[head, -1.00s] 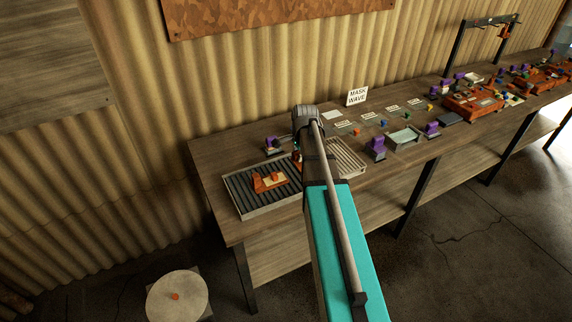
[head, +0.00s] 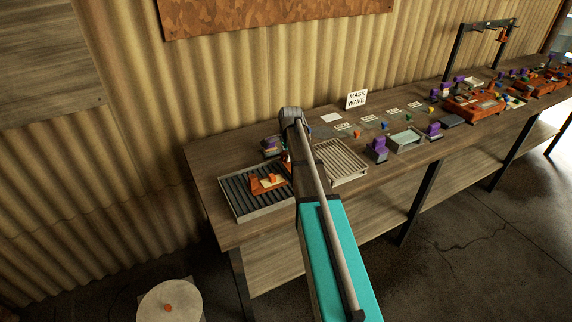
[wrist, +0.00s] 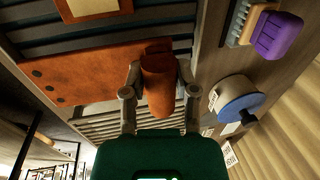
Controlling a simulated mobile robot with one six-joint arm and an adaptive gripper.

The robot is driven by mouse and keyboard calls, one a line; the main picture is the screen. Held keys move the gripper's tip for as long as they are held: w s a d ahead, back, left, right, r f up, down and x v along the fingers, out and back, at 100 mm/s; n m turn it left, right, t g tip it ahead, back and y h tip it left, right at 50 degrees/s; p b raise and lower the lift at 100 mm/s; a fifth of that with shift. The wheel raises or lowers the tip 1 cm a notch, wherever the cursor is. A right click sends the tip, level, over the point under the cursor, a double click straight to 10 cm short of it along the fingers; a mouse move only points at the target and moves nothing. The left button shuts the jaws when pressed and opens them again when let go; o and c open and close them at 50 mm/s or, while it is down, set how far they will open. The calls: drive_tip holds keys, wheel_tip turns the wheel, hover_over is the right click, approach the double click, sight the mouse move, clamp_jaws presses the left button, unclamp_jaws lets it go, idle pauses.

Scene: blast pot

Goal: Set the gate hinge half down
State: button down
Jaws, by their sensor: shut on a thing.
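The gate hinge half shows in the wrist view as a rust-orange plate (wrist: 85,75) with dark holes and a round barrel (wrist: 159,82). My gripper (wrist: 158,95) is shut on the barrel, one finger on each side. Slats of a dark ribbed tray (wrist: 60,45) show behind the plate; I cannot tell whether it touches them. In the head view my gripper is at the far right corner of that tray (head: 236,212), mostly hidden by my arm. Another rust-orange piece with a tan block (head: 268,182) lies in the tray.
A pale slatted tray (head: 343,168) stands just right of my arm. Purple-handled tools (head: 379,149), cards and small coloured parts are spread rightward along the bench. The "MASK WAVE" sign (head: 356,99) stands behind. A round stool (head: 170,301) is on the floor at the left.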

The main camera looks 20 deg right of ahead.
idle(0.3)
drive_tip(key=shift+w+f+b, duration=0.45)
drive_tip(key=shift+f+b, duration=1.55)
drive_tip(key=shift+f, duration=0.05)
drive_tip(key=shift+c, duration=1.9)
unclamp_jaws()
drive_tip(key=shift+s+r, duration=0.1)
drive_tip(key=shift+r, duration=0.1)
wheel_tip(320, 180, up, 12)
drive_tip(key=s+p, duration=0.2)
drive_tip(key=p, duration=0.9)
drive_tip(key=shift+f+p, duration=0.25)
drive_tip(key=shift+p, duration=0.15)
